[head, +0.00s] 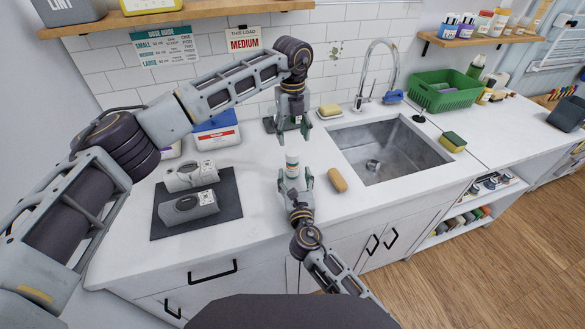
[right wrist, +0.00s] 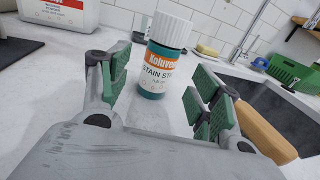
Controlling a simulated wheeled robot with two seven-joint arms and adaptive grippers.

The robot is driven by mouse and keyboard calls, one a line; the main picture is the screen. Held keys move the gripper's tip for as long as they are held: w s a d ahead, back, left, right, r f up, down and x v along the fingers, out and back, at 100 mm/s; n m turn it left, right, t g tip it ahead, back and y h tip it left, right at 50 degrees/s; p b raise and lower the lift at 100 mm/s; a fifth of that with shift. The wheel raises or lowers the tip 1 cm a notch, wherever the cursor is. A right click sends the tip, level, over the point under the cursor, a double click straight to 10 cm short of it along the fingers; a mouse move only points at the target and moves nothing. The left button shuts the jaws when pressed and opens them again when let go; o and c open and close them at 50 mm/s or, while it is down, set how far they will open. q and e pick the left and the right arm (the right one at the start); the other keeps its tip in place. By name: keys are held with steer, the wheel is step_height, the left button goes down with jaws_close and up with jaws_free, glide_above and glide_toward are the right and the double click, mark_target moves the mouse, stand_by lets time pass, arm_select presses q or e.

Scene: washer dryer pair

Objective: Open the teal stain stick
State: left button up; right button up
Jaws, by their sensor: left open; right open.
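The teal stain stick (head: 292,163) stands upright on the white counter, its white ribbed cap on top. In the right wrist view the stain stick (right wrist: 158,60) shows an orange and white label and a teal lower body. My right gripper (head: 294,179) is low over the counter on the near side of the stick. Its green-padded fingers are open, and the stick stands ahead between their tips with no clear contact. My left gripper (head: 290,128) is open and empty, pointing down above and just behind the cap.
A tan oblong object (head: 338,180) lies close to the right of the stick, beside the sink (head: 385,150). Two grey devices (head: 188,206) rest on a dark mat (head: 230,213) at left. A white and blue container (head: 217,134) stands behind. The counter in front is clear.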

mark_target(293, 170)
steer(key=shift+w+a, duration=0.15)
steer(key=shift+w, duration=0.9)
steer(key=shift+w+a, duration=0.1)
steer(key=shift+w, duration=0.9)
jaws_close()
